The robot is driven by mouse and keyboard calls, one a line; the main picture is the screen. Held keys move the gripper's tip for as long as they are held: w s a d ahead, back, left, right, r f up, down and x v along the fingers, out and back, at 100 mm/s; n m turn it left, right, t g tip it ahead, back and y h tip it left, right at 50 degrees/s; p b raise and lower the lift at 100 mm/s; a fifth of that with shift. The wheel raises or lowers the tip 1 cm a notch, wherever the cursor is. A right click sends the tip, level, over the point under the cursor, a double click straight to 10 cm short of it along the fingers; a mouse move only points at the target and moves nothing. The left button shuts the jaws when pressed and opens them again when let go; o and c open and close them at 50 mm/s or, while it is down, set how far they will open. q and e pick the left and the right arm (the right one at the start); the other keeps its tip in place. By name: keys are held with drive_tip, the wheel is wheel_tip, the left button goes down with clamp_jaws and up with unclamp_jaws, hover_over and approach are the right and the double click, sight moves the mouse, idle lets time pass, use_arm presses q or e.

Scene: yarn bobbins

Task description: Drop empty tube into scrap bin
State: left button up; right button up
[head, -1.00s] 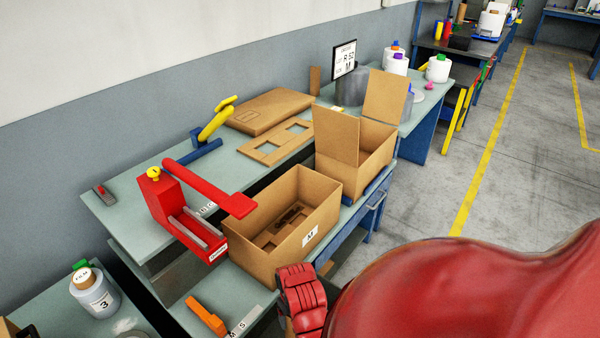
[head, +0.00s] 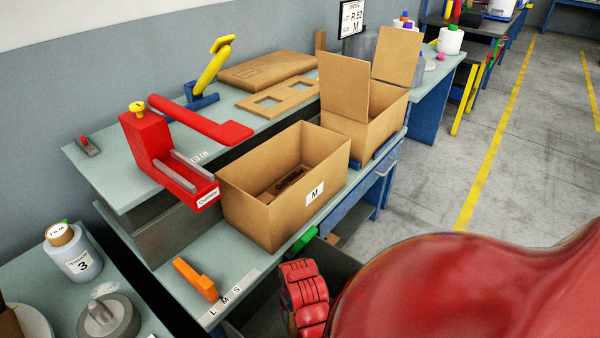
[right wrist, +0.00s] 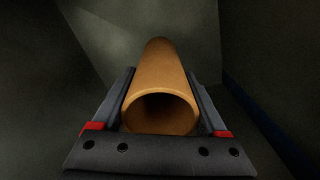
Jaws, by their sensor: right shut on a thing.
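An open brown cardboard tube (right wrist: 158,95) is held between the fingers of my right gripper (right wrist: 158,110) in the right wrist view. Its open end faces the camera and its inside looks empty. Around and beyond it are the dark grey walls of a bin (right wrist: 240,105), so the tube seems to be over or inside it. In the head view a dark bin (head: 340,262) shows beside the bench, next to my red right arm. That arm hides the right fingertips and the tube there. My left gripper is not in view.
An open carton marked M (head: 255,225) stands on the bench, with another open carton (head: 365,130) behind it. A red press tool (head: 150,150), an orange handle (head: 195,280) and a green item (head: 304,240) are nearby. Open floor lies to the right.

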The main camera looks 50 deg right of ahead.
wheel_tip(320, 180, down, 9)
idle(0.4)
drive_tip(key=shift+f, duration=0.65)
drive_tip(key=o, duration=1.3)
drive_tip(key=shift+r, duration=0.1)
drive_tip(key=shift+r+p, duration=1.1)
drive_tip(key=shift+r, duration=5.45)
